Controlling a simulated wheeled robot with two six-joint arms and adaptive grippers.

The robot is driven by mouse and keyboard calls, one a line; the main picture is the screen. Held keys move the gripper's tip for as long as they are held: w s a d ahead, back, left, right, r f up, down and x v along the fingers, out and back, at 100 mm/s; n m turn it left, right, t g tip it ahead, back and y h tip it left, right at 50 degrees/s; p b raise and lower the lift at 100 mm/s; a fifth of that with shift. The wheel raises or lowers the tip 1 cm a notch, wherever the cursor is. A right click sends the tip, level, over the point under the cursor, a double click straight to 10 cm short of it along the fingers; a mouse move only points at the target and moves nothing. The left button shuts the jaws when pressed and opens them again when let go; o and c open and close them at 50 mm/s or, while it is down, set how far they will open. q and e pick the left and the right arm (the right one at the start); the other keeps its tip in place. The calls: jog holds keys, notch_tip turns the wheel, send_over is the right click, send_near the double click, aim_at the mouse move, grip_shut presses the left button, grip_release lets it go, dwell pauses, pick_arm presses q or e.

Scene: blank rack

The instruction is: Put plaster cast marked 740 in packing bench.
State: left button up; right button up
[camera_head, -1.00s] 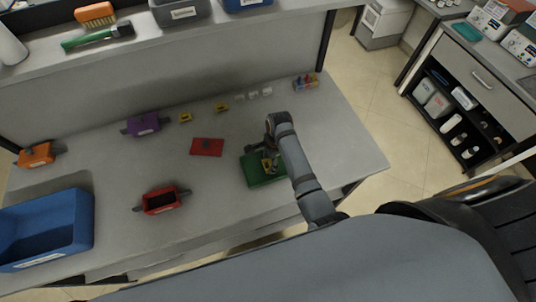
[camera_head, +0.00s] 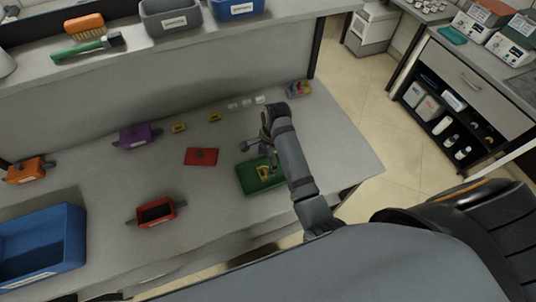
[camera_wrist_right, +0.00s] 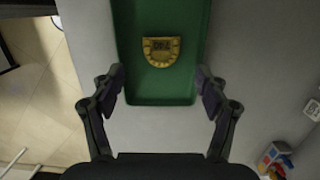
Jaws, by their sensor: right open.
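A yellow horseshoe-shaped plaster cast (camera_head: 264,172) lies in a shallow green tray (camera_head: 251,187) at the right part of the grey bench (camera_head: 225,215). In the right wrist view the cast (camera_wrist_right: 161,51) lies flat inside the green tray (camera_wrist_right: 160,92), with dark digits that seem to read 740. My right gripper (camera_head: 260,151) is open and empty above the tray. In the wrist view its fingers (camera_wrist_right: 160,92) stand wide apart on either side of the tray's end, with the cast beyond them and untouched. My left gripper is out of view.
Smaller yellow pieces (camera_head: 214,117) and white pieces (camera_head: 246,103) lie along the bench's back. A red plate (camera_head: 201,156), a red box (camera_head: 156,212), a purple box (camera_head: 138,136), an orange box (camera_head: 29,169) and a blue bin (camera_head: 68,235) stand left. A shelf runs behind.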

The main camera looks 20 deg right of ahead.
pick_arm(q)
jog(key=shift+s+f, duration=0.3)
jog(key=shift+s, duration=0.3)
pick_arm(e)
jog(key=r, duration=0.5)
jog(key=shift+d+r, duration=0.4)
